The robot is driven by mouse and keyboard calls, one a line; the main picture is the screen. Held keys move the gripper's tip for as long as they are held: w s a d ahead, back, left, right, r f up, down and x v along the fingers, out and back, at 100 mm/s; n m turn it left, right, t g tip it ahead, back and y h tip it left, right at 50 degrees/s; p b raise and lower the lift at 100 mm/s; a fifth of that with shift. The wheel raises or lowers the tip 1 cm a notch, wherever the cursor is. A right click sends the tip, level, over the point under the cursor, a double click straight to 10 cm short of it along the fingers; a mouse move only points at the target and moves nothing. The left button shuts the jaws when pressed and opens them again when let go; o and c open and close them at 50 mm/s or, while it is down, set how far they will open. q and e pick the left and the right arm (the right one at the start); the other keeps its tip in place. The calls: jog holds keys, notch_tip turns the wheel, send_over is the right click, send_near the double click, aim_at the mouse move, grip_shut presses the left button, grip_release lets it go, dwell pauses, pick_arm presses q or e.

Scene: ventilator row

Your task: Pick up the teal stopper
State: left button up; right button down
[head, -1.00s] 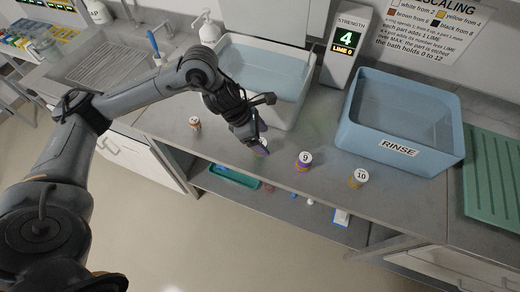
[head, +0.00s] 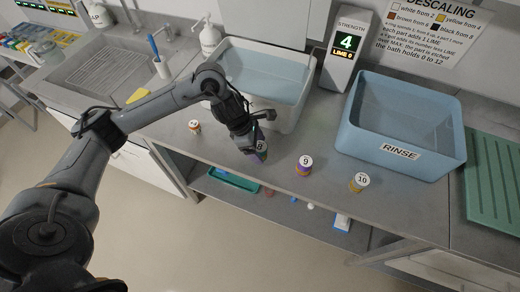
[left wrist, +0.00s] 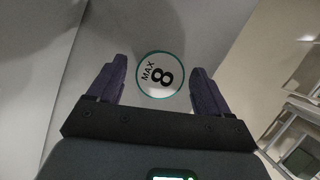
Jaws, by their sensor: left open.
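The teal stopper (left wrist: 160,75) shows in the left wrist view as a white round top with a teal rim, marked "MAX 8". In the head view its white top marked 8 (head: 261,146) shows at the counter's front, partly hidden by my left gripper (head: 257,153). The gripper is open, with one purple finger on each side of the stopper in the left wrist view (left wrist: 158,67). My right gripper is not in view.
Behind are a white bath (head: 290,118) and the blue RINSE tub (head: 400,153). The counter's front edge is close.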

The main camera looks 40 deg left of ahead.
pick_arm(q)
jog(key=shift+x, duration=1.3)
jog(key=c, duration=1.1)
jog(key=shift+o, duration=0.2)
jog(key=shift+r, duration=0.2)
